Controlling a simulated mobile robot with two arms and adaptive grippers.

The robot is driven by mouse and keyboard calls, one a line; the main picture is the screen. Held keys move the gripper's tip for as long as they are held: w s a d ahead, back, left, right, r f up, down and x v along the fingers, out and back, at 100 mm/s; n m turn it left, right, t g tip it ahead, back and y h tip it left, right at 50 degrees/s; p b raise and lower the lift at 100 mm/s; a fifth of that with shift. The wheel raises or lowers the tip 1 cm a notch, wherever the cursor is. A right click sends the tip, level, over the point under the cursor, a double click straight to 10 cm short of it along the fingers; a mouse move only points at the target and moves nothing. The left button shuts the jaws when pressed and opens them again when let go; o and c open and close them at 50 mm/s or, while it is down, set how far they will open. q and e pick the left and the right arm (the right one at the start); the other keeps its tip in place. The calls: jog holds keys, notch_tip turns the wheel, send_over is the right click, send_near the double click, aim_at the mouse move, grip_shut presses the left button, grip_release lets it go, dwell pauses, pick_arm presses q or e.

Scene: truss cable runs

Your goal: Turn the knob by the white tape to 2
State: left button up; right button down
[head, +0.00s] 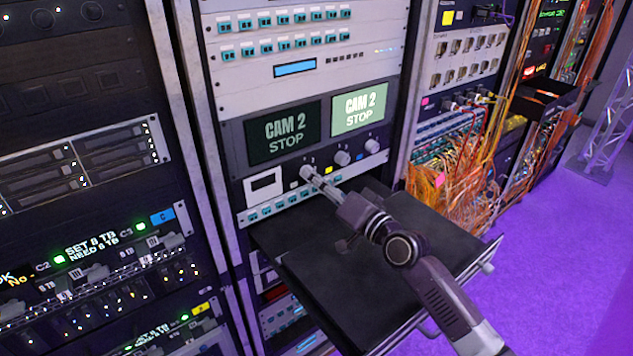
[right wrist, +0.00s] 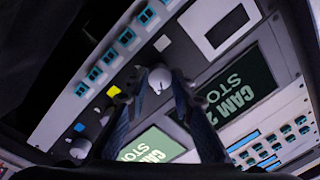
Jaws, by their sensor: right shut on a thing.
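Three pale knobs sit in a row on a panel below the two CAM 2 STOP screens in the head view. My right gripper (head: 311,176) is shut on the leftmost knob (head: 306,171). In the right wrist view that knob (right wrist: 160,78) shows between the two dark fingertips (right wrist: 160,80), and the white tape (right wrist: 162,43) is just beside it. The middle knob (head: 342,157) goes with yellow tape (head: 329,169), the right knob (head: 372,146) with blue tape (head: 359,158). The knob's pointer and scale are too small to read. My left gripper is out of view.
A dark pull-out shelf (head: 345,290) sticks out below the panel, under my right arm. The left screen (head: 284,132) is dim and the right screen (head: 359,106) is bright. Orange cables (head: 465,185) hang from the rack at the right. Purple floor (head: 570,250) is clear there.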

jog(key=shift+m, duration=1.5)
jog(key=shift+f, duration=0.1)
jog(key=c, duration=1.7)
grip_release()
jog(key=shift+d, duration=0.1)
jog(key=shift+o, duration=0.2)
jog(key=v, duration=1.2)
jog(key=shift+s+f, duration=0.1)
